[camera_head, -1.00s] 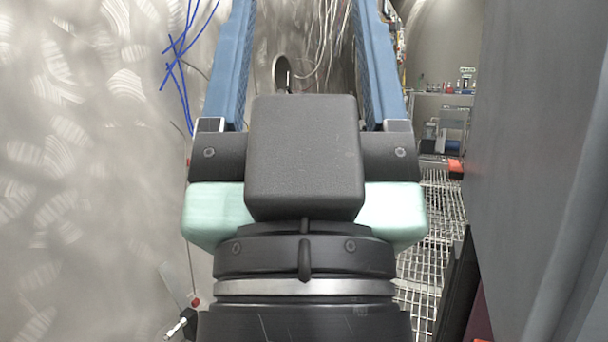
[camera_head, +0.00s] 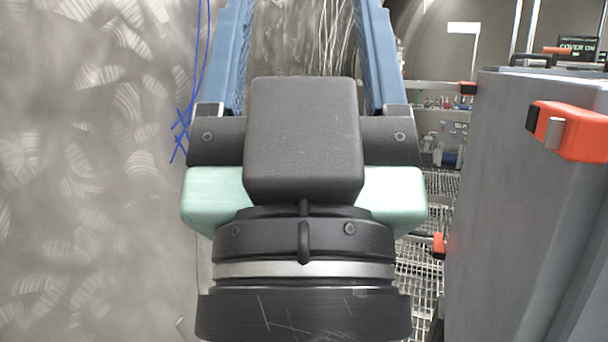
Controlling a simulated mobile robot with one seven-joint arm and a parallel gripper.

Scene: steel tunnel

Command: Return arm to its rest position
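My gripper (camera_head: 300,30) fills the middle of the head view, seen from behind its black wrist housing. Its two blue fingers reach up past the top edge and stand wide apart. Nothing shows between the visible parts of the fingers except the steel wall and hanging white wires behind. The fingertips are cut off by the top of the picture.
A brushed steel wall (camera_head: 90,170) with blue wires (camera_head: 198,80) fills the left. A large grey case (camera_head: 530,200) with orange latches (camera_head: 570,132) stands close on the right. Metal grating (camera_head: 420,270) and shelves with small items (camera_head: 435,100) lie behind.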

